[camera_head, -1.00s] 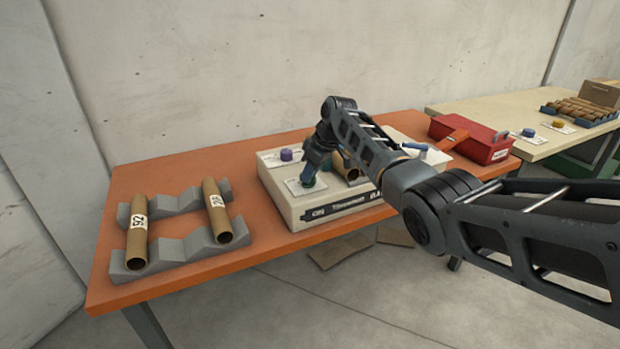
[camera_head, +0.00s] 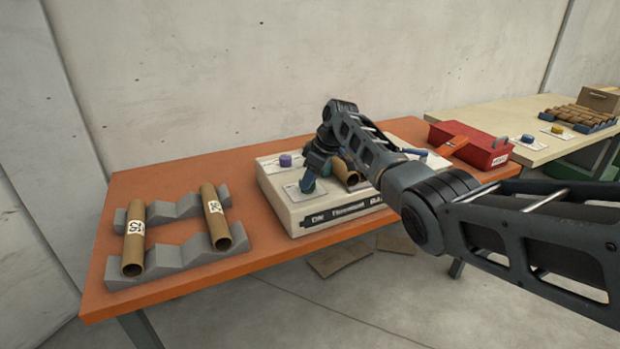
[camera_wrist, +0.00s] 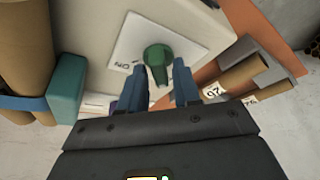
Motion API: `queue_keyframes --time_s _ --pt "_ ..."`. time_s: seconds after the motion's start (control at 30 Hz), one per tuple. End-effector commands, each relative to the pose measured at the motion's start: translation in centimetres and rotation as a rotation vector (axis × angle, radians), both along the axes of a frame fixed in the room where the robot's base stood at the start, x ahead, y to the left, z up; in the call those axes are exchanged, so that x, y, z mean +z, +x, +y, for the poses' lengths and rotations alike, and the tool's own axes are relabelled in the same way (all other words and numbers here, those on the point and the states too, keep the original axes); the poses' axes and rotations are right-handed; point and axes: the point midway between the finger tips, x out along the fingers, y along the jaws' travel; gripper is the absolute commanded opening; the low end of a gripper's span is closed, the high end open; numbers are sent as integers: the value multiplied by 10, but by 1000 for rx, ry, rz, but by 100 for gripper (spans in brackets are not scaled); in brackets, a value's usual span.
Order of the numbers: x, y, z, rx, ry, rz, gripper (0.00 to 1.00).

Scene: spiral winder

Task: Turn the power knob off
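In the wrist view, a green knob (camera_wrist: 158,58) sits on a white label plate (camera_wrist: 190,42) with ON printed at its left. The knob's pointer end extends toward my gripper. My gripper (camera_wrist: 159,68) is open, with one blue finger on each side of the knob's near part; I cannot tell whether either touches it. In the head view, my gripper (camera_head: 307,184) points down at the front left of the cream winder (camera_head: 312,214). There the knob is mostly hidden by the fingers.
A purple knob (camera_head: 286,160) stands behind my gripper on the winder. A cardboard tube (camera_head: 343,172) is close to its right. Two labelled tubes lie on grey holders (camera_head: 184,259) at left. A red box (camera_head: 480,149) is at right on the orange table (camera_head: 150,180).

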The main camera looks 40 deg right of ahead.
Motion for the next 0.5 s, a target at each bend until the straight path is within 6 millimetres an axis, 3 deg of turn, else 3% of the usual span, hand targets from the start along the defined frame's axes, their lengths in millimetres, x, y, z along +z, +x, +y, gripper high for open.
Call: queue_keyframes --time_s 0.1,0.37,0.5 --pt "1 0 0 0 0 -1 43" --pt "3 0 -1 -1 0 -3 43" --pt "15 -4 -3 0 -1 -6 43"
